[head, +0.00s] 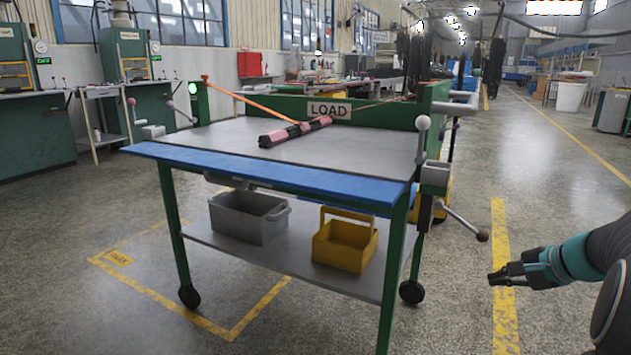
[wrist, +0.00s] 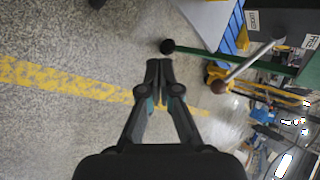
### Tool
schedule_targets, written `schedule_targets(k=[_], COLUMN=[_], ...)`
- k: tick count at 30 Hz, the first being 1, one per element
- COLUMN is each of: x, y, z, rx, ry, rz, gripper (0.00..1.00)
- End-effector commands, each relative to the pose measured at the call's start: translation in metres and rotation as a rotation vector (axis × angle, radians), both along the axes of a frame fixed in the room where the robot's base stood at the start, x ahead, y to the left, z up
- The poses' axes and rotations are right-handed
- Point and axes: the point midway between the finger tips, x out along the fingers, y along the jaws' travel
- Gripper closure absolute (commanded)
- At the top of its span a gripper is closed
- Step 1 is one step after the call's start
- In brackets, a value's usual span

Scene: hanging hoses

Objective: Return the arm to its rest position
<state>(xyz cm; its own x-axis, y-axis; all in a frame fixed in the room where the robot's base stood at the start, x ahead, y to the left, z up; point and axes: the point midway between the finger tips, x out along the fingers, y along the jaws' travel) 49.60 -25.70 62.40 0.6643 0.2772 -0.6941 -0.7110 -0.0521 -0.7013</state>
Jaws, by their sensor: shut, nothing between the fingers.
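My gripper (head: 497,277) is at the lower right in the head view, to the right of the cart and apart from it. It points left, over the floor near the yellow line. In the wrist view my gripper (wrist: 158,66) has its two fingertips together with nothing between them. My teal and dark arm comes in from the right edge of the head view.
A green cart with a grey top (head: 220,140) and blue front edge carries a pink and black bundle (head: 295,132) tied to an orange strap. A grey bin (head: 248,217) and yellow caddy (head: 343,243) sit on its shelf. A lever (head: 467,222) sticks out rightward.

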Motion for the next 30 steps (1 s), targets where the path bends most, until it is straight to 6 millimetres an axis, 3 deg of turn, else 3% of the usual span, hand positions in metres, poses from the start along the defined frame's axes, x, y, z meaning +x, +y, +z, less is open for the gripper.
schedule_targets(k=[1,6,12,18,24,30], x=[-0.015,-0.069,-0.126,-0.172,-0.197,-0.201], y=[0.027,0.093,0.147,0.188,0.23,0.254], z=[0.0,-0.01,-0.007,0.008,0.034,0.055], rx=[-0.078,-0.348,-0.638,-0.888,-1.023,-1.065], ry=[0.049,0.181,0.25,0.23,0.105,0.01], rz=[0.081,0.354,0.646,0.88,1.019,1.074], gripper=[1.0,1.0,1.0,1.0,1.0,1.0])
